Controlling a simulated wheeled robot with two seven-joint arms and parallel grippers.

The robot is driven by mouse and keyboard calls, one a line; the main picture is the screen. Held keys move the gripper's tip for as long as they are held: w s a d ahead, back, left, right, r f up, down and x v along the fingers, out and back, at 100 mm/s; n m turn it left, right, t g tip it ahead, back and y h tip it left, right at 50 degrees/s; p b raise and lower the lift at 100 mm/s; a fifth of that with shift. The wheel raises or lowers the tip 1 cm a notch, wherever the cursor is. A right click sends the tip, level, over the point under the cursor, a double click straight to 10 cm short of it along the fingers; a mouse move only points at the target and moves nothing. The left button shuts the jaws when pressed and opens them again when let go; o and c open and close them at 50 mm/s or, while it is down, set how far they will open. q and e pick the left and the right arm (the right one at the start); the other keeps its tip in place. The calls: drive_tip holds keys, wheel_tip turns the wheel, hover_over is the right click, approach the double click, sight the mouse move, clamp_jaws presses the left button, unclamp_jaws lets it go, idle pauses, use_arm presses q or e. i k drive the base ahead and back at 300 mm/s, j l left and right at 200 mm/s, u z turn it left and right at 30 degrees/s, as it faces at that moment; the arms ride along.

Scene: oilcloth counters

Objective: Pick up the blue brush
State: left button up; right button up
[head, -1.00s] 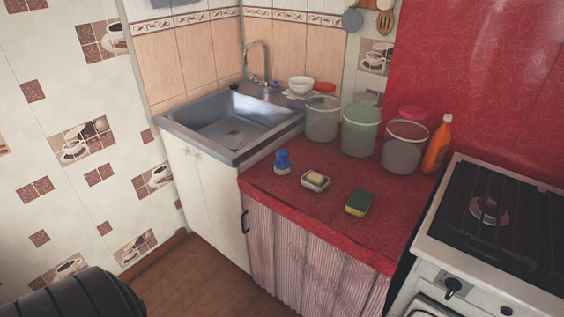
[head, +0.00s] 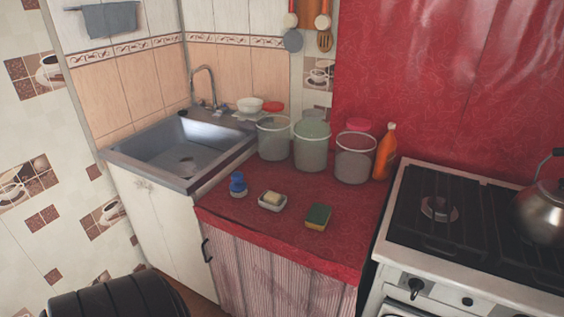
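The blue brush (head: 238,184) stands on the red oilcloth counter (head: 262,228), near its left edge beside the sink. It has a blue knob-like top and a paler base. A white soap dish (head: 272,206) with a pale bar of soap is just to its right. A green and yellow sponge (head: 317,216) lies further right. Neither of my grippers shows in the head view.
A metal sink (head: 190,165) is to the left. A stove (head: 440,225) with a kettle (head: 543,212) is to the right. The counter's front is clear.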

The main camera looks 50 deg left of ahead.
sight(238, 186)
drive_tip(key=k+j+z, duration=0.1)
drive_tip(key=j+z, duration=0.15)
drive_tip(key=k+j+z, duration=0.1)
drive_tip(key=j+z, duration=0.2)
drive_tip(key=j, duration=0.2)
drive_tip(key=k+j+z, duration=0.35)
drive_tip(key=j+z, duration=0.2)
drive_tip(key=j, duration=0.1)
